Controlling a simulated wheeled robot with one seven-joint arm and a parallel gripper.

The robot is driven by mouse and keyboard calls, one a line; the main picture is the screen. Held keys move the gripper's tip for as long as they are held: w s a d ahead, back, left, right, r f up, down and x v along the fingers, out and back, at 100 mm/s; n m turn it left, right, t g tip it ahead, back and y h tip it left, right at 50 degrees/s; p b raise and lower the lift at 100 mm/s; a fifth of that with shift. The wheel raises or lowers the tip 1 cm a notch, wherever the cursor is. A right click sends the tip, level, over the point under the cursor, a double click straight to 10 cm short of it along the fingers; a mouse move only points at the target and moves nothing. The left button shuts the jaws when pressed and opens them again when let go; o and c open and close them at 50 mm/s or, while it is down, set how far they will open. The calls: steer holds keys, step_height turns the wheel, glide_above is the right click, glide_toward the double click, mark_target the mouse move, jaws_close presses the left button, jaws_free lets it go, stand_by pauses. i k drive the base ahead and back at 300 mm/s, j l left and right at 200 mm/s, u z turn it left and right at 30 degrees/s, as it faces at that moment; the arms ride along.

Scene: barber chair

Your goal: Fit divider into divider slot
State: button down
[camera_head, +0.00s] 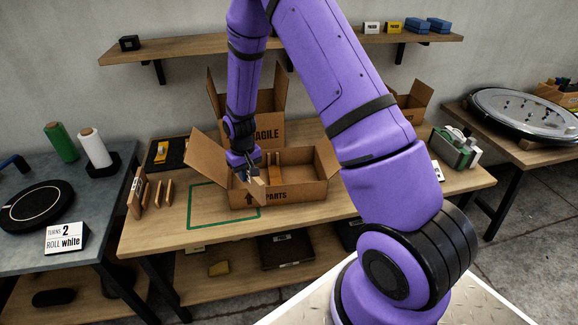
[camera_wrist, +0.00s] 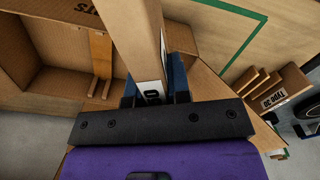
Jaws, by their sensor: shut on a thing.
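My gripper (camera_head: 250,172) is shut on a tan cardboard divider, held near the left side of the open box marked PARTS (camera_head: 290,194). In the wrist view the divider (camera_wrist: 138,38) runs up from between the blue finger pads of my gripper (camera_wrist: 154,88), with a white and black label near the grip. The box (camera_wrist: 38,92) shows at the left of the wrist view. An orange-brown piece (camera_wrist: 101,55) stands inside it and also shows in the head view (camera_head: 274,166). I cannot make out the slot itself, or whether the held divider touches the box.
Several tan panels (camera_head: 156,193) stand at the left of the table; they also show in the wrist view (camera_wrist: 262,84). A green outline (camera_head: 197,226) marks the tabletop left of the box. Raised flaps surround the PARTS box.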

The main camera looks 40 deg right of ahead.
mark_target(276, 184)
steer(key=i+j+z, duration=0.15)
steer(key=j+z, duration=0.25)
steer(key=i+j+z, duration=0.1)
steer(key=j+z, duration=0.7)
steer(key=j, duration=0.15)
steer(key=i+j+z, duration=0.15)
steer(key=i+j, duration=0.15)
steer(key=j, duration=0.05)
